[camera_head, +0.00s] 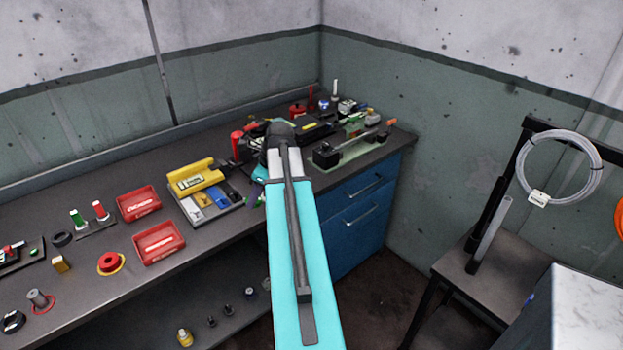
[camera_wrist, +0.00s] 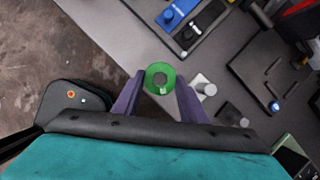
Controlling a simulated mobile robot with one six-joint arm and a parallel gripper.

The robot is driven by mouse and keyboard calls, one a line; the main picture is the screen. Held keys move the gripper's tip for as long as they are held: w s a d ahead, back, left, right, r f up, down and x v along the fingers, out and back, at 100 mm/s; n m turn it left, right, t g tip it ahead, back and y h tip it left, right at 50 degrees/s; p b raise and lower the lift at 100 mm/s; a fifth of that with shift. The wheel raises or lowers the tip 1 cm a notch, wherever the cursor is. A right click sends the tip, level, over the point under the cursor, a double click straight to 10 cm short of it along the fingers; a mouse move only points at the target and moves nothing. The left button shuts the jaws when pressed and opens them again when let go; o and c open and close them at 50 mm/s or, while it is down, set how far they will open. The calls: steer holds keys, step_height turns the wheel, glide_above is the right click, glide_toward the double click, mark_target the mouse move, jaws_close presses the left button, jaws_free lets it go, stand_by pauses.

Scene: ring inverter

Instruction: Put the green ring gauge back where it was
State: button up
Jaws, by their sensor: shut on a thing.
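The green ring gauge (camera_wrist: 150,76) is between the purple fingers of my gripper (camera_wrist: 160,84) in the wrist view. In the head view my arm hides most of the gripper and the ring. The place where the ring stood before cannot be told from these frames.
A grey tray (camera_head: 219,207) with coloured blocks, two red bins (camera_head: 138,203) and a red ring (camera_head: 111,263) on a yellow circle are on the bench. The bench edge and floor (camera_wrist: 45,35) lie left in the wrist view.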

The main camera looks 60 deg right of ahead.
steer(key=s+d+m+h, duration=0.2)
steer(key=s+d+m, duration=0.5)
steer(key=s+d, duration=0.4)
steer(key=shift+s+d+h, duration=0.2)
steer(key=shift+s+h, duration=0.2)
steer(key=shift+s, duration=0.05)
steer(key=shift+r, duration=0.1)
steer(key=p, duration=0.5)
glide_above(313, 180)
steer(key=shift+f, duration=0.7)
steer(key=shift+f, duration=0.1)
steer(key=shift+f+p, duration=0.95)
steer(key=shift+f, duration=0.75)
steer(key=shift+f, duration=0.15)
